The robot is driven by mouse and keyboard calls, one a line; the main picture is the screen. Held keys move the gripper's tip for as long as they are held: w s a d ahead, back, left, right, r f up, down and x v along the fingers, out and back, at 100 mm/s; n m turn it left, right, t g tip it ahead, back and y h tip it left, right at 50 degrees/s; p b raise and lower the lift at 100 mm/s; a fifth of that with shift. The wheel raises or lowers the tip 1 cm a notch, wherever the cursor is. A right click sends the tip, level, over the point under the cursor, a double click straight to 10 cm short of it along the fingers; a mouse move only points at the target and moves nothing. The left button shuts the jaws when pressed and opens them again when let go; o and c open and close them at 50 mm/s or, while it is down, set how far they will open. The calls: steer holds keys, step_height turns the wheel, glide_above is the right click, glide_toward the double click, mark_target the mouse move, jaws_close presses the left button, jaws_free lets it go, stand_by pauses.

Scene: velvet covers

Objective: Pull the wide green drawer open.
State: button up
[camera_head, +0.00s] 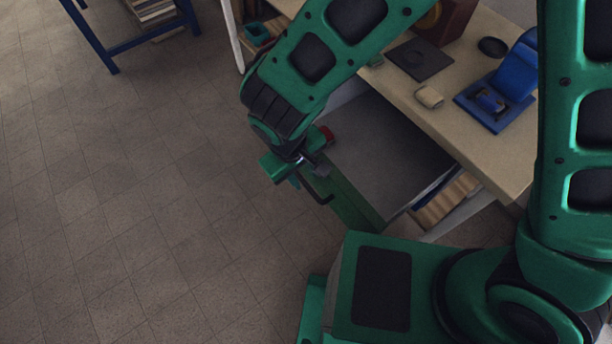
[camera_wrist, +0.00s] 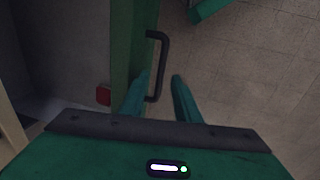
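The wide green drawer stands pulled out from under the desk, its green front (camera_head: 352,200) well clear of the desk edge and its grey inside showing. The front (camera_wrist: 130,45) also shows in the wrist view. A dark bar handle (camera_wrist: 164,62) is fixed to its outer face; part of it shows in the head view (camera_head: 317,190). My gripper (camera_wrist: 160,88) is at one end of the handle, its fingers apart with the bar between them. I see no finger clearly pressed on the bar. In the head view my wrist hides part of the front.
The desk (camera_head: 480,140) holds a blue device (camera_head: 494,105), a dark flat pad (camera_head: 420,60) and a small beige block (camera_head: 429,97). A red piece (camera_wrist: 104,94) is by the drawer front. A blue-framed stand (camera_head: 92,38) is at the upper left. The tiled floor (camera_head: 130,200) at left is clear.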

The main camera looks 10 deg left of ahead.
step_height(320, 180, up, 7)
steer(key=shift+s+a, duration=0.45)
stand_by(0.3)
